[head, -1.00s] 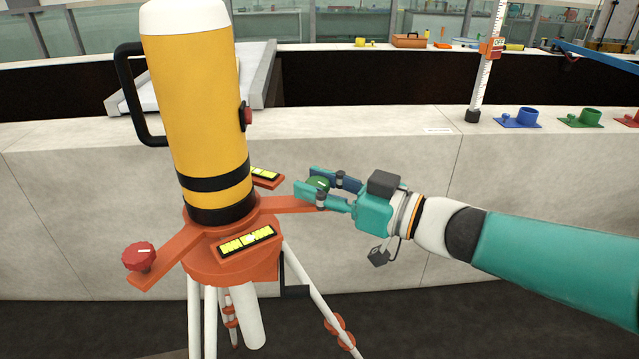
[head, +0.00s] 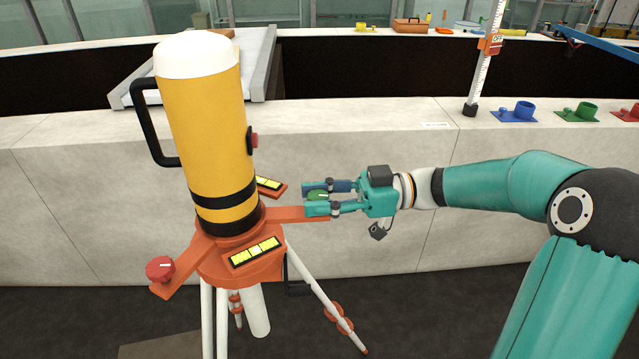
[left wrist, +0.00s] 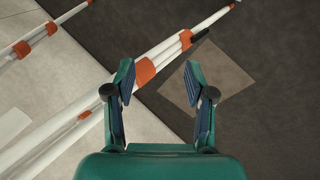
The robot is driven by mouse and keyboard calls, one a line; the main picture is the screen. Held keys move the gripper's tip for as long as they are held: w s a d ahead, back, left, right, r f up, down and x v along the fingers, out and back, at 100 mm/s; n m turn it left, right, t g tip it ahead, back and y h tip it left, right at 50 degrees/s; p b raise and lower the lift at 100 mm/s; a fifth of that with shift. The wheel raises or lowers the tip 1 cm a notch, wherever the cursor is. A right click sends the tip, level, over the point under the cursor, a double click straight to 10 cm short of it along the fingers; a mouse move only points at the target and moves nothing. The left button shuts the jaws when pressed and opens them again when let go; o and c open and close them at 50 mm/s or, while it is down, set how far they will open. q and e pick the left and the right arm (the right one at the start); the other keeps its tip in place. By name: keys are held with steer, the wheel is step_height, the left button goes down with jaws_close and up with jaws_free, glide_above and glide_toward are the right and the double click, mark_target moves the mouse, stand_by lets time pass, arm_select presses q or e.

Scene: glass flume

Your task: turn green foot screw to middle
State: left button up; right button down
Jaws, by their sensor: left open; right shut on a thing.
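The green foot screw (head: 318,196) is at the end of the orange right arm of the instrument base (head: 215,262). My right gripper (head: 320,198) is shut on it, one finger on the near side and one on the far side. A yellow instrument (head: 215,140) with a white cap and black handle stands on the base. Two yellow level vials show, a near one (head: 254,251) and a far one (head: 268,184); their bubbles are too small to read. A red foot screw (head: 160,268) is at the front left. My left gripper (left wrist: 160,85) is open and empty in the left wrist view.
White tripod legs with orange clamps (head: 334,312) spread below the base; they also cross the left wrist view (left wrist: 150,70). A long pale wall (head: 400,150) runs behind. Blue (head: 515,111) and green (head: 577,112) holders and a white staff (head: 484,60) stand on its top.

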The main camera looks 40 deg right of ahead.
steer(key=shift+n+g+y+p, duration=0.75)
steer(key=shift+n+g, duration=0.35)
steer(key=shift+g, duration=0.5)
steer(key=c, duration=0.7)
jaws_free()
steer(key=shift+c, duration=0.2)
steer(key=shift+d, duration=0.1)
steer(key=v, duration=1.2)
